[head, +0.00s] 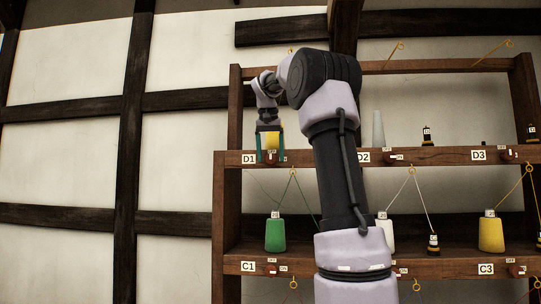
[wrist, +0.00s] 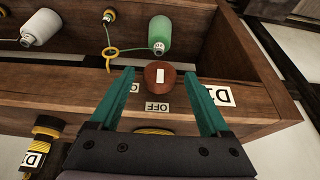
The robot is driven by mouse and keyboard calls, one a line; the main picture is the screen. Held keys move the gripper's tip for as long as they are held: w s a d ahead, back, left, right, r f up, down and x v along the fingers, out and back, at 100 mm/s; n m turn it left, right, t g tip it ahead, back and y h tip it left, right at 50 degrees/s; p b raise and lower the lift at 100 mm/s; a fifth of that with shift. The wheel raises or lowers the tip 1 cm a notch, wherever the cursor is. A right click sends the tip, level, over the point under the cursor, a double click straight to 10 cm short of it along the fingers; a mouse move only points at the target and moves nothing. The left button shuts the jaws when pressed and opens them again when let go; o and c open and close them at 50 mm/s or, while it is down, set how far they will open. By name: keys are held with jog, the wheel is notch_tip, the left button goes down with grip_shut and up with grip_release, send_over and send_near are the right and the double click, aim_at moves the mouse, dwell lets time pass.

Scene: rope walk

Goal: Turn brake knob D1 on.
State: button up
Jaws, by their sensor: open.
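Brake knob D1 (wrist: 160,78) is a round brown knob with a white mark on the front rail. In the wrist view the mark lines up with the OFF label (wrist: 157,107), and the ON label (wrist: 134,88) is to the left. My gripper (wrist: 158,73) is open, with one green finger on each side of the knob; I cannot tell whether they touch it. In the head view my gripper (head: 270,154) is at the upper shelf's left end, beside the D1 label (head: 248,159), with the knob partly hidden between the fingers.
A yellow spool (head: 272,141) stands behind my gripper. A green spool (head: 275,235) stands on the shelf below. A black and yellow weight (wrist: 45,135) is at the lower left in the wrist view. A yellow hook with green thread (wrist: 110,52) is close to the knob.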

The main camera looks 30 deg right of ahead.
grip_shut()
jog(key=shift+d, duration=0.1)
jog(key=shift+s+d+m+t+y, duration=0.15)
jog(key=shift+t+y, duration=0.25)
jog(key=shift+y, duration=0.2)
jog(key=shift+s+d+m+t+y, duration=0.15)
jog(key=shift+t+y, duration=0.25)
jog(key=shift+y, duration=0.2)
jog(key=t+y, duration=0.2)
jog(key=m+t+y, duration=0.1)
jog(key=y, duration=0.1)
jog(key=shift+s+d+f, duration=0.1)
jog(key=shift+d+f, duration=0.15)
jog(key=shift+f, duration=0.05)
jog(key=t+y, duration=0.1)
jog(key=m+t+y, duration=0.1)
jog(key=t+y, duration=0.1)
jog(key=shift+s+d+f, duration=0.1)
jog(key=shift+d+f, duration=0.05)
jog(key=shift+f, duration=0.2)
jog(key=m+t+y, duration=0.1)
jog(key=t+y, duration=0.1)
jog(key=t, duration=0.1)
jog(key=shift+f+m+t+y, duration=0.3)
jog(key=shift+f+m+y, duration=0.05)
jog(key=shift+m+y, duration=0.05)
jog(key=shift+y, duration=0.3)
